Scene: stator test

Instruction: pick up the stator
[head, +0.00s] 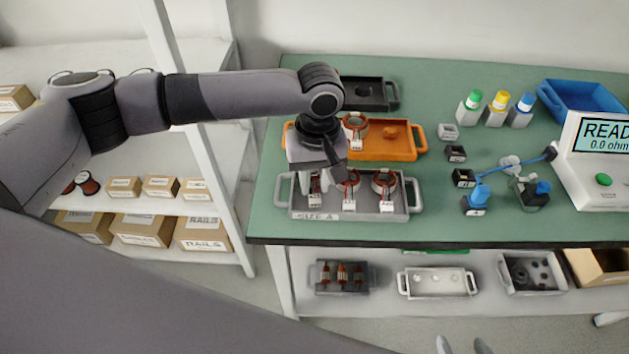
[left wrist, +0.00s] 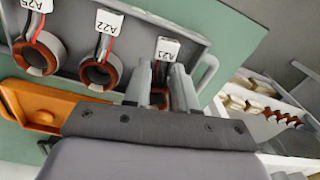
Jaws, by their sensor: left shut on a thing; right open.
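The grey tray (head: 375,214) marked SIZE A holds three copper-and-grey ring stators with white tags. My left gripper (head: 314,186) reaches down into its left end and is shut on the stator tagged A21 (left wrist: 158,98), whose ring is mostly hidden by the fingers. In the left wrist view its tag (left wrist: 167,47) shows beyond the fingers. The stator tagged A22 (head: 349,186) lies in the middle and the one tagged A25 (head: 384,184) at the right. Only the fingertips of my right gripper (head: 463,345) show at the bottom edge, apart and empty.
An orange tray (head: 400,153) with another stator (head: 355,127) stands behind, and a dark tray (head: 370,94) behind that. To the right are small blocks, capped bottles, a blue bin (head: 585,98) and a meter (head: 597,160). Shelves with boxes stand at left.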

